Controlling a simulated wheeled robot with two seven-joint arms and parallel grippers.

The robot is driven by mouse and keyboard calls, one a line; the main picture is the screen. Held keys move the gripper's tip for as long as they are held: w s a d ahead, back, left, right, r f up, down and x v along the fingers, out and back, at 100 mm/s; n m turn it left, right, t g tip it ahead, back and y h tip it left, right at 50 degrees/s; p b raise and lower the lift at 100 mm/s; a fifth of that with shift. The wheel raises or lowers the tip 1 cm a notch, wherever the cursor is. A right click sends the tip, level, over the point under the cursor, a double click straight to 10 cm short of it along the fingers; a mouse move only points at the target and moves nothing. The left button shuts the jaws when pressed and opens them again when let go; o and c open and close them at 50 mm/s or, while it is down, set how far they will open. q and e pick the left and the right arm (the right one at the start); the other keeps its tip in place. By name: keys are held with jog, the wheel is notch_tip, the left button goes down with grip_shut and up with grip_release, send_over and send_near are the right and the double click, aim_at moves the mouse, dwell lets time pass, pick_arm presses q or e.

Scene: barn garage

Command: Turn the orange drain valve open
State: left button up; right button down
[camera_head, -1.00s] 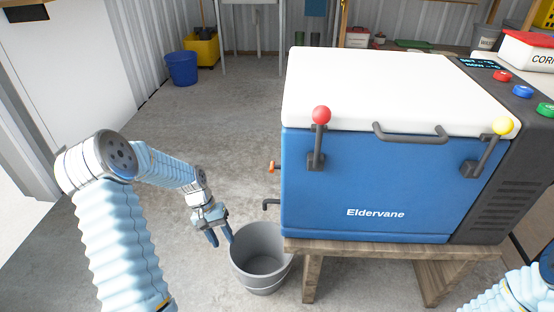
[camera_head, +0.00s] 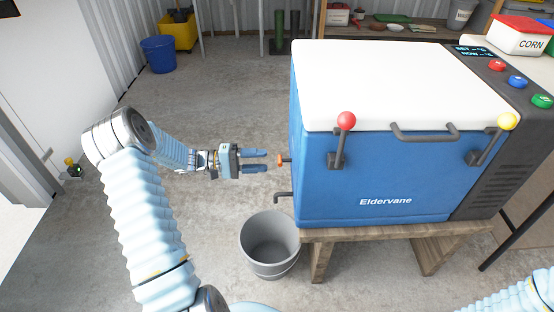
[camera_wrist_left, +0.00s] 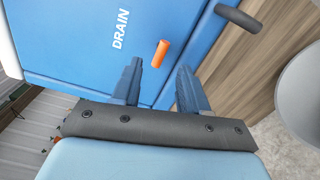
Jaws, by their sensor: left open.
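The orange drain valve (camera_head: 281,160) sticks out from the left side of the blue Eldervane cooler (camera_head: 400,180). In the left wrist view the orange valve handle (camera_wrist_left: 160,53) is next to the word DRAIN on the blue wall. My left gripper (camera_head: 266,161) points right at the valve, with its fingers open. In the left wrist view the fingertips (camera_wrist_left: 160,75) are a little short of the handle, which lies between their lines, and nothing is held. Of my right arm, only a link shows at the lower right; its gripper is out of view.
A dark drain spout (camera_head: 283,196) is below the valve, also in the left wrist view (camera_wrist_left: 240,18). A grey bucket (camera_head: 270,262) stands on the floor under it. The cooler sits on a wooden bench (camera_head: 385,233).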

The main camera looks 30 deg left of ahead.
aim_at(286, 160)
pick_arm(q)
jog(key=x, duration=0.5)
jog(key=shift+w+d, duration=0.15)
jog(key=shift+d, duration=0.2)
grip_shut()
